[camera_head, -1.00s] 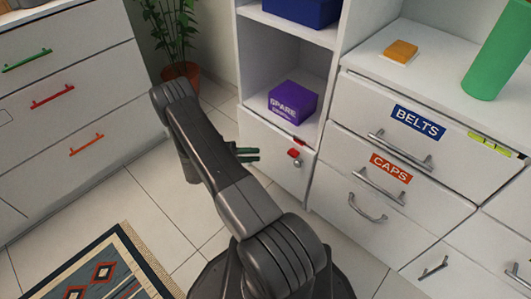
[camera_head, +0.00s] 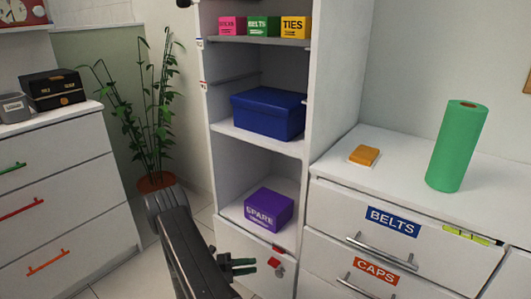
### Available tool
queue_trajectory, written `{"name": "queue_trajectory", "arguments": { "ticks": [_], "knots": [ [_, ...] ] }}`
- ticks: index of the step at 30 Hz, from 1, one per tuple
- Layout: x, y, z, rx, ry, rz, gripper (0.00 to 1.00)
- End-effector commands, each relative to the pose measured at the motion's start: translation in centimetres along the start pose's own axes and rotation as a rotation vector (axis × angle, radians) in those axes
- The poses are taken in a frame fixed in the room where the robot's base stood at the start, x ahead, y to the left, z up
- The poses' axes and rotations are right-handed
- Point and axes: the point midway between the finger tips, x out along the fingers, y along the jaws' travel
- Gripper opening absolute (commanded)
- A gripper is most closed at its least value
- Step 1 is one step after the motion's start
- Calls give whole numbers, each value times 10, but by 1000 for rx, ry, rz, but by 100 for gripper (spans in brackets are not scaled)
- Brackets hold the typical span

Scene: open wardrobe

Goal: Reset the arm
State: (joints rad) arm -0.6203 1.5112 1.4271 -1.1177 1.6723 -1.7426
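My arm rises from the bottom of the head view and bends at its elbow left of the wardrobe. My wrist is partly hidden behind my arm link.
The open wardrobe holds a purple SPARE box (camera_head: 269,209), a blue box (camera_head: 268,114) and small labelled boxes (camera_head: 264,26). Right are BELTS (camera_head: 391,222) and CAPS (camera_head: 376,271) drawers, with a green roll (camera_head: 457,146) on top. A plant (camera_head: 155,110) stands left.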

Motion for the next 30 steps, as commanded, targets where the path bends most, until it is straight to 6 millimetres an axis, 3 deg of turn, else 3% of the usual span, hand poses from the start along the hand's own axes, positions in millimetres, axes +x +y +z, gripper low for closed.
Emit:
{"name": "queue_trajectory", "arguments": {
  "ticks": [6,11,30],
  "knots": [
    [44,2,-1,-1,3,0,34],
    [66,1,-1,-1,3,1,34],
    [64,-3,-2,-61,0,61,34]
  ]
}}
